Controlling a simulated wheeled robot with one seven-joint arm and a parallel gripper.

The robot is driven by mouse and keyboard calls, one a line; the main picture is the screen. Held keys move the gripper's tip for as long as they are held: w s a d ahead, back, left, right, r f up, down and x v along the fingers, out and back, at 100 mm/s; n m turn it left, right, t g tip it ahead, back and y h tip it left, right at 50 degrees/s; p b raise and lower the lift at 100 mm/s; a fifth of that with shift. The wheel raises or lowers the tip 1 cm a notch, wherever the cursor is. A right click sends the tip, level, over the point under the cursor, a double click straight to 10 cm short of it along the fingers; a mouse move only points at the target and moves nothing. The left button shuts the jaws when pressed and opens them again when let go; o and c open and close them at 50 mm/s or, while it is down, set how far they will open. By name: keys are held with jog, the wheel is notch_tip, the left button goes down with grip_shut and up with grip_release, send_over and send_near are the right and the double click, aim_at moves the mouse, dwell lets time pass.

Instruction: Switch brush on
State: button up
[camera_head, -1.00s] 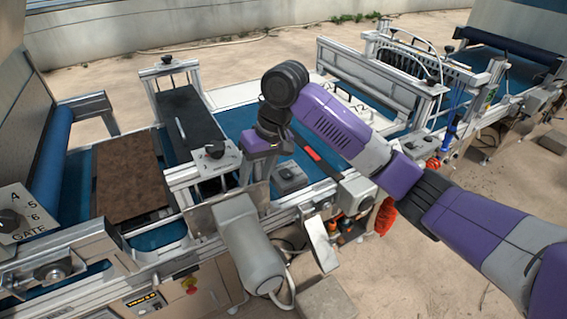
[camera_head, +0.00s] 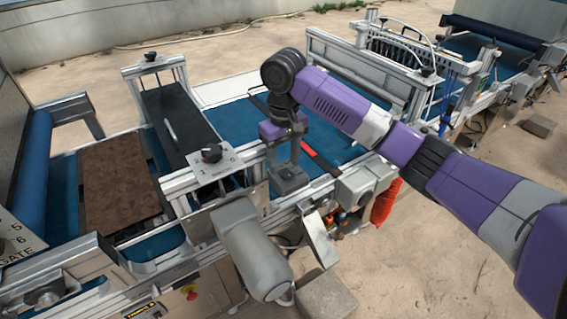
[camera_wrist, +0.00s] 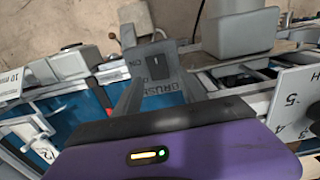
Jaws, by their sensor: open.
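The brush switch box (camera_head: 291,182) is a small grey box on the machine's near side rail, right of the black-covered unit. In the wrist view, its grey face (camera_wrist: 150,54) carries a dark rocker switch (camera_wrist: 155,67), with "ON" beside it and "BRUSH" lettering partly covered by a finger. My gripper (camera_head: 287,155) points down above the box in the head view. In the wrist view my gripper (camera_wrist: 155,86) is open and empty, with its grey fingers around the lower part of the box face. I cannot tell whether the fingertips touch it, nor the rocker's position.
A grey motor (camera_head: 252,250) hangs below the rail to the left. A grey junction box (camera_head: 366,182) sits to the right of the switch box. A blue belt (camera_head: 235,122) lies behind. A round black knob (camera_head: 211,153) stands on a plate to the left.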

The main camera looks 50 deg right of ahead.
jog(key=shift+f, duration=0.8)
grip_shut()
jog(key=shift+s+a+t, duration=0.15)
jog(key=shift+s+t, duration=0.1)
jog(key=shift+t, duration=0.35)
jog(key=shift+s+a+f+t+h+b, duration=0.1)
jog(key=shift+s+t+h+b, duration=0.1)
jog(key=shift+t+b, duration=0.25)
jog(key=shift+s+t+h+b, duration=0.1)
jog(key=shift+t+h+b, duration=0.15)
jog(key=shift+t, duration=0.3)
jog(key=shift+a+r+t+b, duration=0.15)
jog(key=shift+r+t+b, duration=0.1)
jog(key=shift+t+b, duration=0.25)
jog(key=shift+s+t+h, duration=0.15)
jog(key=shift+t+h, duration=0.1)
jog(key=shift+t, duration=0.05)
